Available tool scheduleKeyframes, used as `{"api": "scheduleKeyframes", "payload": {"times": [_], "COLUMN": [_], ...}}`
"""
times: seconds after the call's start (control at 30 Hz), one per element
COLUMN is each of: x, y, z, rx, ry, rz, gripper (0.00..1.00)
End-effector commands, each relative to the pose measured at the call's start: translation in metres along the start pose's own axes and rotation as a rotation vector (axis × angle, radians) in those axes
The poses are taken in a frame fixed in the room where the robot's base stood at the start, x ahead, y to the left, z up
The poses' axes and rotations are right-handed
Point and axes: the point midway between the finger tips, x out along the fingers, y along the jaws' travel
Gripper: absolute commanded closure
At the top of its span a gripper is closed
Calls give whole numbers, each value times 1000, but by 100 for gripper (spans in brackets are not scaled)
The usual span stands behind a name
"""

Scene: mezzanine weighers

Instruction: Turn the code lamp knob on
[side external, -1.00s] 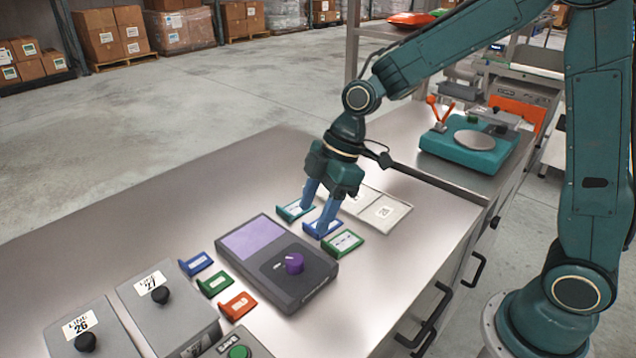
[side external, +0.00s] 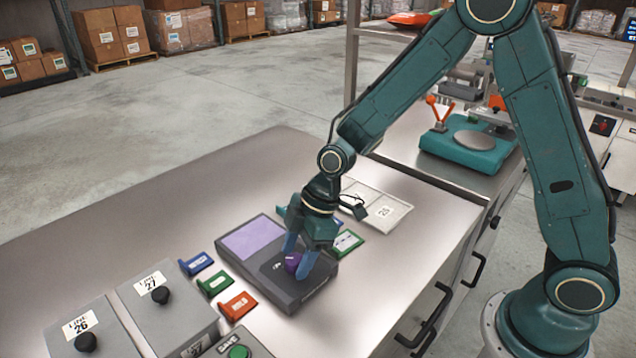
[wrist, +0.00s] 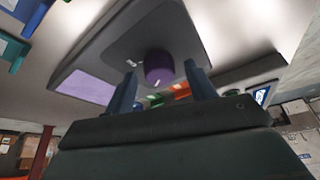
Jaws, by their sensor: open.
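The code lamp looks like a dark grey box with a purple panel (side external: 252,238) and a purple knob (side external: 292,262) on its top. My gripper (side external: 294,262) is over the box, with its blue fingers pointing down at the knob. In the wrist view the purple knob (wrist: 158,66) shows between the two spread fingertips (wrist: 160,82). The gripper is open, one finger on each side of the knob. I cannot tell whether either finger touches it. In the side view the fingers partly hide the knob.
Blue, green and orange tags (side external: 217,284) lie left of the box. Two grey boxes labelled 26 (side external: 92,330) and 27 (side external: 168,305) stand at the front left. Green and blue tags and a pale tray (side external: 375,208) lie behind. A teal scale (side external: 470,148) stands at the back right.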

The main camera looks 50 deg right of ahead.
Motion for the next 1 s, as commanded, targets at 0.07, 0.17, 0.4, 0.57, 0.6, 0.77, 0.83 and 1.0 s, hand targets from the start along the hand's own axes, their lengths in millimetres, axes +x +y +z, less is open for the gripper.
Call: {"api": "scheduleKeyframes", "payload": {"times": [0.07, 0.17, 0.4, 0.57, 0.6, 0.77, 0.83, 1.0], "x": [1, 0, 0, 0, 0, 0, 0, 0], "y": [0, 0, 0, 0, 0, 0, 0, -1], "z": [0, 0, 0, 0, 0, 0, 0, 0], "rx": [0, 0, 0, 1, 2, 18, 32, 95], "ry": [0, 0, 0, 0, 0, 0, 0, -1], "rz": [0, 0, 0, 0, 0, 6, 13, 39], "gripper": [45, 45, 78, 90, 90, 90, 90, 90]}}
